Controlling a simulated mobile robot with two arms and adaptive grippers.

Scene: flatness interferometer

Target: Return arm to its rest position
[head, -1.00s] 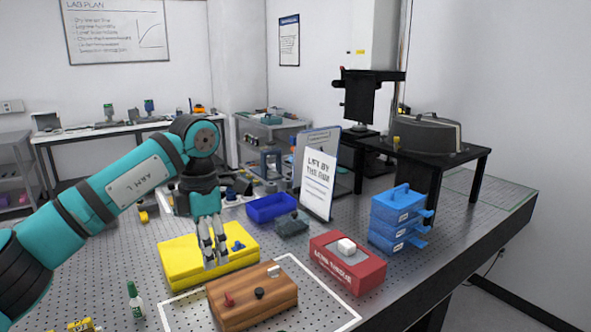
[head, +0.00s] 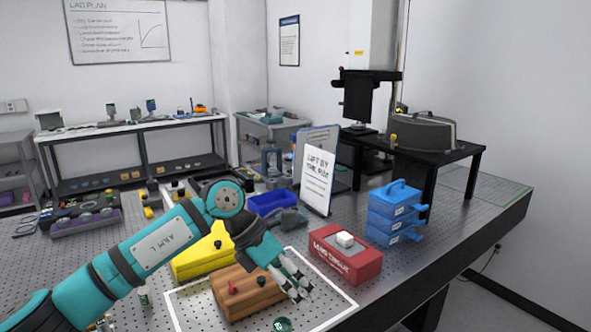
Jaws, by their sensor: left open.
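My left arm (head: 150,253), teal with dark joints, comes in from the lower left of the head view. Its gripper (head: 296,288) points down and to the right, with its grey fingers apart and nothing between them. The fingers are over the right end of a brown wooden box (head: 240,293) with small knobs on top. I cannot tell whether they touch it. The arm hides part of a yellow box (head: 205,255) behind the wooden one. My right gripper is not in view.
A red box (head: 345,262) with a white block on top and blue stacked drawers (head: 397,212) stand to the right. A sign (head: 317,180) and a blue bin (head: 272,202) are behind. A small round green item (head: 283,324) is at the front edge of view. Perforated tabletop (head: 400,268) is bare at right.

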